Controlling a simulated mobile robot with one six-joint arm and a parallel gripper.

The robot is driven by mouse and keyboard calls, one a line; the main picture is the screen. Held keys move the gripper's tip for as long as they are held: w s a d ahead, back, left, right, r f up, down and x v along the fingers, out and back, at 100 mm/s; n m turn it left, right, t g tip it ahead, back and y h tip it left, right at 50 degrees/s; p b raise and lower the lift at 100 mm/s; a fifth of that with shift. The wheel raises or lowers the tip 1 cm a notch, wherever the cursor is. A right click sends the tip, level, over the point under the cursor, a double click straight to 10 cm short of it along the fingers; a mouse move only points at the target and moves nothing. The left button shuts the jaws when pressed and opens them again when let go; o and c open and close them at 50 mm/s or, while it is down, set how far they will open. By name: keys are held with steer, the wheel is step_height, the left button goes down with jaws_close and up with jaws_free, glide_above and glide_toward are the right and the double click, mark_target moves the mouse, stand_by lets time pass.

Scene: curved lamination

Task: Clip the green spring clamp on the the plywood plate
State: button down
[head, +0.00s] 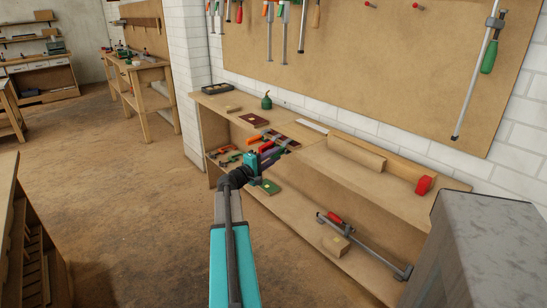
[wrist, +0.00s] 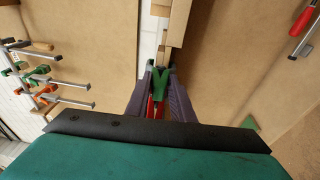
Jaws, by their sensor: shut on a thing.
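My gripper (wrist: 161,70) is shut on the green spring clamp (wrist: 160,82), which sits between its two purple-grey fingers in the wrist view. A red part shows below the clamp's green end. Pale wooden strips (wrist: 176,32) lie just beyond the clamp; I cannot tell whether one is the plywood plate, or whether the clamp touches them. In the head view my gripper (head: 270,154) is over the front edge of the workbench (head: 312,157), beside red-and-dark clamps (head: 284,139). The held clamp is not clear there.
A curved wooden piece (head: 356,154) and a red object (head: 424,185) lie on the bench to the right. The lower shelf holds a bar clamp (head: 375,250) and several other tools. A pegboard (head: 375,70) with tools hangs behind. Open floor (head: 130,220) lies left.

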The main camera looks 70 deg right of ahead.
steer(key=c, duration=1)
jaws_free()
steer(key=shift+o, duration=0.6)
steer(key=o, duration=0.5)
steer(key=shift+a, duration=0.15)
steer(key=b+v, duration=0.1)
steer(key=v, duration=1.2)
steer(key=shift+w+a, duration=0.2)
steer(key=shift+a, duration=0.05)
